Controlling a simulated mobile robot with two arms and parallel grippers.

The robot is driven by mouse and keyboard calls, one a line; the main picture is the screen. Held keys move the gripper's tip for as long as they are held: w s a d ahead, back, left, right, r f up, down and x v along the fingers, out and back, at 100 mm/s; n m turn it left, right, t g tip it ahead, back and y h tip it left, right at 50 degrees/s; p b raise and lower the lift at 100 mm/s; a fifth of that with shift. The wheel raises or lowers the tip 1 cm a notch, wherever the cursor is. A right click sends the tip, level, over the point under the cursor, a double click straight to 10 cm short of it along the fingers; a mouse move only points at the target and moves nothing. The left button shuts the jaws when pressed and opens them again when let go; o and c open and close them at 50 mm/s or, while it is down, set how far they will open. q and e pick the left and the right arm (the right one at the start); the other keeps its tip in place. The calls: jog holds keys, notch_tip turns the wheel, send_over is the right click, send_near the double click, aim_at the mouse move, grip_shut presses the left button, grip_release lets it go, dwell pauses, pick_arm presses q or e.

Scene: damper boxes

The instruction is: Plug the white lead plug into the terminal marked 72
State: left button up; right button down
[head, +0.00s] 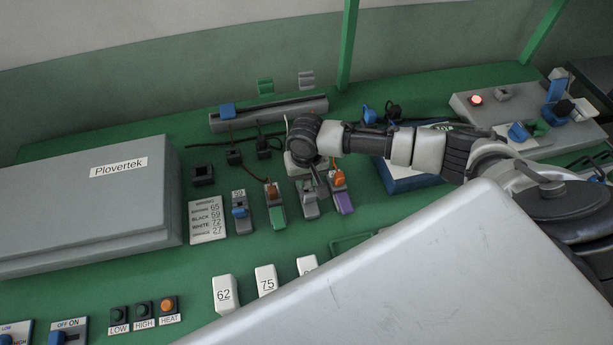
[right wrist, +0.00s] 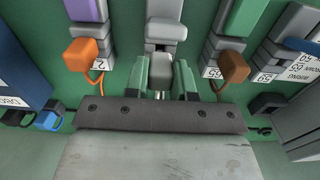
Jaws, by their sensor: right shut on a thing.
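My right gripper (right wrist: 160,78) has its green fingers shut on a small pale piece, the white plug (right wrist: 159,66), just in front of the grey terminal (right wrist: 165,32). Whether the plug is in the socket I cannot tell. The grey terminal also shows in the head view (head: 309,208); its number is hidden. Beside it, an orange plug (right wrist: 80,54) sits at the purple terminal (head: 344,203) and a brown plug (right wrist: 233,67) at the green terminal (head: 277,214). My right gripper (head: 308,176) is over this row in the head view. My left gripper is out of view.
The terminal marked 59 with a blue lever (head: 240,211) stands left of the row, beside the wiring card (head: 207,219). A large grey Plovertek box (head: 80,200) fills the left. White tags 62 (head: 224,294) and 75 (head: 266,281) stand in front.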

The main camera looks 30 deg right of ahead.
jog(key=shift+f+b, duration=0.35)
jog(key=shift+f, duration=0.55)
jog(key=c, duration=0.9)
grip_release()
jog(key=shift+o, duration=0.2)
jog(key=shift+r, duration=0.1)
notch_tip(320, 180, up, 11)
jog(key=shift+f+b, duration=0.2)
jog(key=shift+b, duration=0.25)
jog(key=shift+s+f, duration=0.1)
